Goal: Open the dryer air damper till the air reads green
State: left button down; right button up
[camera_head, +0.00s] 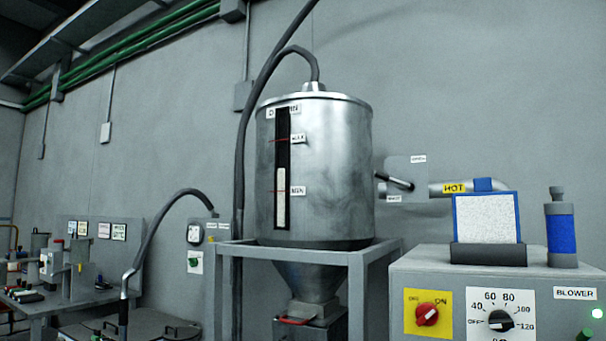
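I cannot make out an air reading. Neither gripper is in view.
The blower box carries a red knob (427,314) on yellow, a black temperature dial (499,320), a blue-framed white panel (486,218) and a blue cylinder (561,232). A grey frame (357,290) holds the hopper. A cluttered bench (60,300) stands at left.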

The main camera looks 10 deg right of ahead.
aim_at(377, 174)
jog(key=u, duration=0.65)
jog(key=i, duration=0.85)
jog(key=z, duration=0.8)
